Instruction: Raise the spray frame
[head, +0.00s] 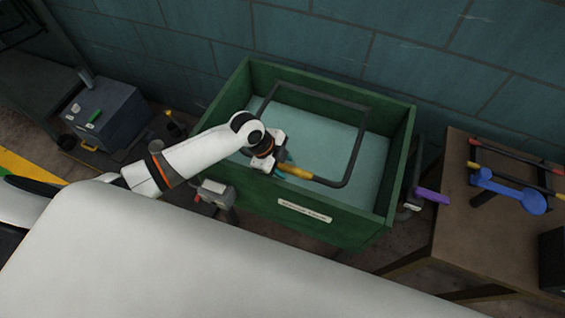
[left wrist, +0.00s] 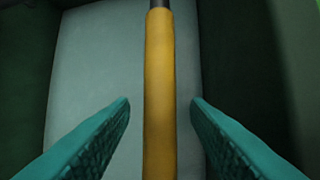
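The spray frame is a dark tubular frame (head: 357,150) with a yellow grip section (head: 295,171) on its near side. It lies over the open top of a green box (head: 272,200) with a pale inside. My left gripper (head: 280,168) is at the yellow grip. In the left wrist view the yellow grip (left wrist: 159,95) runs upright between the two teal fingers (left wrist: 160,110). A gap shows on each side, so the fingers are open around or above it; I cannot tell how deep it sits. My right gripper is not in view.
A brown table (head: 480,225) with a blue tool (head: 510,192) stands at the right. A purple handle (head: 432,196) sticks out beside the green box. A dark grey case (head: 105,112) stands at the left. A block wall (head: 330,40) closes off the back.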

